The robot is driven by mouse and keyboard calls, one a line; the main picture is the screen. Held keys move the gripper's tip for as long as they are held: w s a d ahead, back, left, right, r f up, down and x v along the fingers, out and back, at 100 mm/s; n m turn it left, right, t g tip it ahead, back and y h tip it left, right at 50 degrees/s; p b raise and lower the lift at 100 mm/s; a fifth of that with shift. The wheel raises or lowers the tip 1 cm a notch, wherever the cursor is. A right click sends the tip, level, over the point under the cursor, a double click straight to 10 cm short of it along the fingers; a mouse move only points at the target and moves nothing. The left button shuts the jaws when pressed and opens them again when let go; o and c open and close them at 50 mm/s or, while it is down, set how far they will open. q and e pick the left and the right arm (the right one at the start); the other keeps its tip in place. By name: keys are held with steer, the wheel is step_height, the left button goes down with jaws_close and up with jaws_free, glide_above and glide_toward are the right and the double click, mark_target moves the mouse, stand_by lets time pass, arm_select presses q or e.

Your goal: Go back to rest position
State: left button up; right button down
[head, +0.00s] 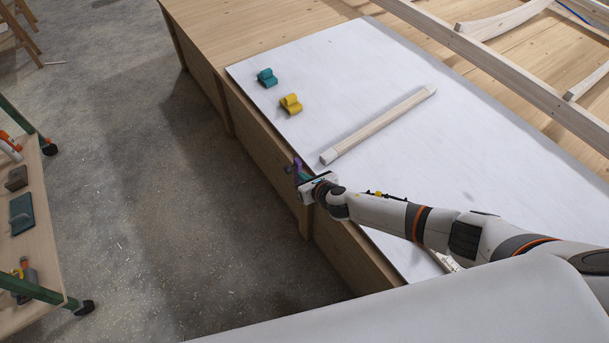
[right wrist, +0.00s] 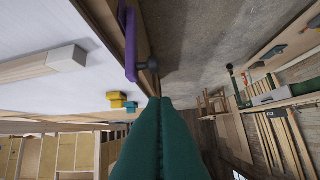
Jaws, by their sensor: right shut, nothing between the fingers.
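My right gripper (head: 306,177) is at the left edge of the white-topped table (head: 330,75), its arm reaching in from the lower right. In the right wrist view its green fingers (right wrist: 160,102) are pressed together with nothing between them. A purple clamp (head: 297,169) sits on the table edge close to the fingertips. In the right wrist view the purple clamp (right wrist: 131,45) shows a dark round knob and stands apart from the fingers. My left gripper is not in view.
A teal clamp (head: 267,78) and a yellow clamp (head: 291,104) lie near the table's left edge. A wooden bar (head: 380,125) lies on the white top. A wooden frame (head: 510,75) is at the upper right. A tool cart (head: 40,235) stands left across open floor.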

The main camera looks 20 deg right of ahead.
steer(key=shift+w, duration=0.1)
stand_by(0.3)
steer(key=s+d+f+m+g+h+b, duration=0.2)
steer(key=s+d+f+m+b, duration=0.15)
steer(key=s+f+m, duration=0.8)
steer(key=s+d+f+m+g+h+b, duration=0.1)
steer(key=s+d+f+m+g+b, duration=0.25)
steer(key=s+f+m, duration=0.75)
steer(key=s+d+f+m+g+b, duration=0.1)
steer(key=s+f+m, duration=0.5)
steer(key=s, duration=0.7)
steer(key=s+d+f+m+g+b, duration=0.1)
steer(key=s+f+m+g+b, duration=0.2)
steer(key=s+f+m, duration=0.4)
steer(key=s+f, duration=0.3)
steer(key=s, duration=0.4)
steer(key=shift+s+d+f+g+h, duration=0.2)
steer(key=shift+d+f+g+h, duration=0.1)
steer(key=shift+d+f+g, duration=0.05)
